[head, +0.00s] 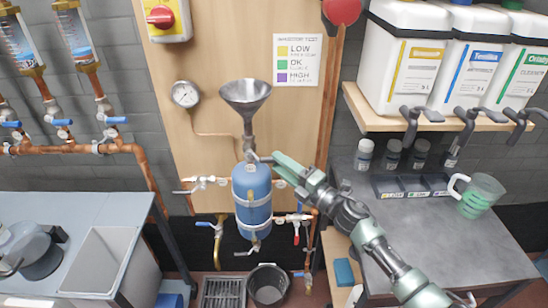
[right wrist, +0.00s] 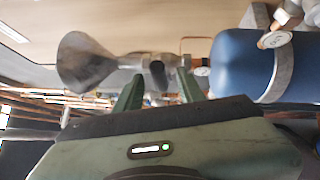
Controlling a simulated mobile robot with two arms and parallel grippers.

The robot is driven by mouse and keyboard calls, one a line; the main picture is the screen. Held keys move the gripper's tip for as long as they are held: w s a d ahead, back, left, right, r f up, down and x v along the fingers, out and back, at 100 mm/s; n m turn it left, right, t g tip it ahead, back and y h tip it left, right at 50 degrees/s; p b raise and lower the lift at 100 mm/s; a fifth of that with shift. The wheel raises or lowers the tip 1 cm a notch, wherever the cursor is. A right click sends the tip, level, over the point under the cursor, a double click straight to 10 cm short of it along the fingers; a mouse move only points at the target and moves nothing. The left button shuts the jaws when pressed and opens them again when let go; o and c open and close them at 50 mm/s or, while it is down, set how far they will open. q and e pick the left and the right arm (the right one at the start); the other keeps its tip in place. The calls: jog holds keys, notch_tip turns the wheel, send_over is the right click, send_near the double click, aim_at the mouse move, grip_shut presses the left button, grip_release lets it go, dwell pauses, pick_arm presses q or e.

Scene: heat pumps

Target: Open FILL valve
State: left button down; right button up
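A metal funnel (head: 246,96) stands upright on a thin neck above the blue tank (head: 252,197), with a small valve (head: 250,155) at the neck's foot. I cannot read a FILL label. My right gripper (head: 277,164) comes in from the right at the valve's height. In the right wrist view, its two fingers (right wrist: 160,88) are apart, with the neck and valve fitting (right wrist: 158,73) just beyond and between their tips. The funnel (right wrist: 88,62) is on the left there and the tank (right wrist: 245,65) on the right. I cannot tell whether the fingers touch the valve handle. My left gripper is out of view.
More valves (head: 205,181) sit on pipes left and right of the tank. A pressure gauge (head: 185,94) is on the wooden board. White canisters (head: 403,60) stand on a shelf at right, with taps below. A grey table with a jug (head: 480,195) lies under my right arm.

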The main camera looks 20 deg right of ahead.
aim_at(266, 158)
jog(key=shift+x, duration=1.45)
grip_shut()
dwell(0.3)
